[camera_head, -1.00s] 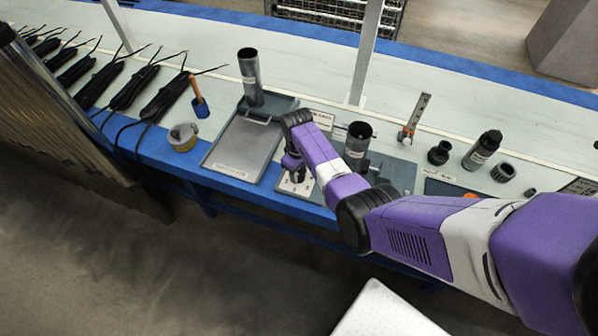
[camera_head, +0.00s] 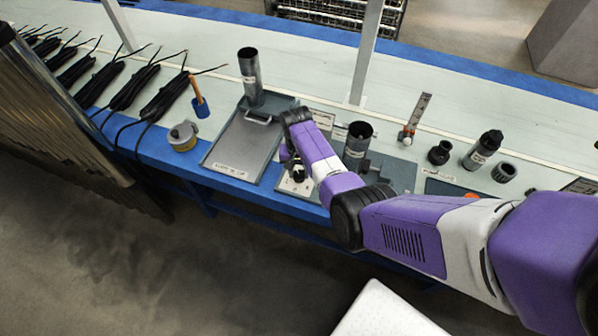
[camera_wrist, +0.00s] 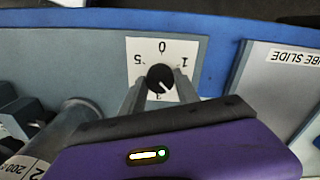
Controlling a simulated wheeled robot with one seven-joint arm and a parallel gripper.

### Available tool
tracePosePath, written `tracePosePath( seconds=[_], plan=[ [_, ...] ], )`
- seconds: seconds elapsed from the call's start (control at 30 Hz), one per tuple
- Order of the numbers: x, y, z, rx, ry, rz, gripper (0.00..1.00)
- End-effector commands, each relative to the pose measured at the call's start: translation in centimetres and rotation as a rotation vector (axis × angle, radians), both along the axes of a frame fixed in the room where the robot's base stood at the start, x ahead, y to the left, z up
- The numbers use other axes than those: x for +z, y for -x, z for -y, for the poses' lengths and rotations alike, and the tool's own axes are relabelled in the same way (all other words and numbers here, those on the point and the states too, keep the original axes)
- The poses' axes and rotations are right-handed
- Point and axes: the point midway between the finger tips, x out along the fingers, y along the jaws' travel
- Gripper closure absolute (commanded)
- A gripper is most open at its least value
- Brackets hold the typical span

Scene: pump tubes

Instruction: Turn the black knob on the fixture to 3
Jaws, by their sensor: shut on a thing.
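The black knob (camera_wrist: 160,78) sits on a white dial plate (camera_wrist: 188,50) in the wrist view, with a white pointer line toward the lower right. The dial shows 0 at the top, 1 at the right and 5 at the left, upside down in this view. A figure below the knob is partly hidden, perhaps a 3; the pointer aims slightly right of it. My gripper (camera_wrist: 160,84) is shut on the knob, one finger on each side. In the head view my gripper (camera_head: 298,172) is over the dial plate, and my wrist hides most of the knob.
A grey tray (camera_head: 240,150) with a tall tube (camera_head: 249,76) stands left of my gripper. A dark upright cylinder (camera_head: 357,140) stands close on the right. The blue bench edge (camera_head: 165,152) runs along the front. Black cable bundles (camera_head: 165,95) lie at the far left.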

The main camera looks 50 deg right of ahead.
Motion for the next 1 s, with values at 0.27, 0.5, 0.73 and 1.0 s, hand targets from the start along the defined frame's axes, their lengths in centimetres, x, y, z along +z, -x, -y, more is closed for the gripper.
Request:
tracePosePath(
  seconds=[0.27,0.5,0.73,1.0],
  plan=[
    [0.01,-0.09,-0.01,-0.262,0.0,0.002,1.0],
    [0.01,-0.09,-0.01,-0.474,0.0,0.001,1.0],
    [0.01,-0.06,0.03,-0.629,0.001,0.001,1.0],
    [0.01,-0.03,0.07,-0.733,0.001,0.0,1.0]
  ],
)
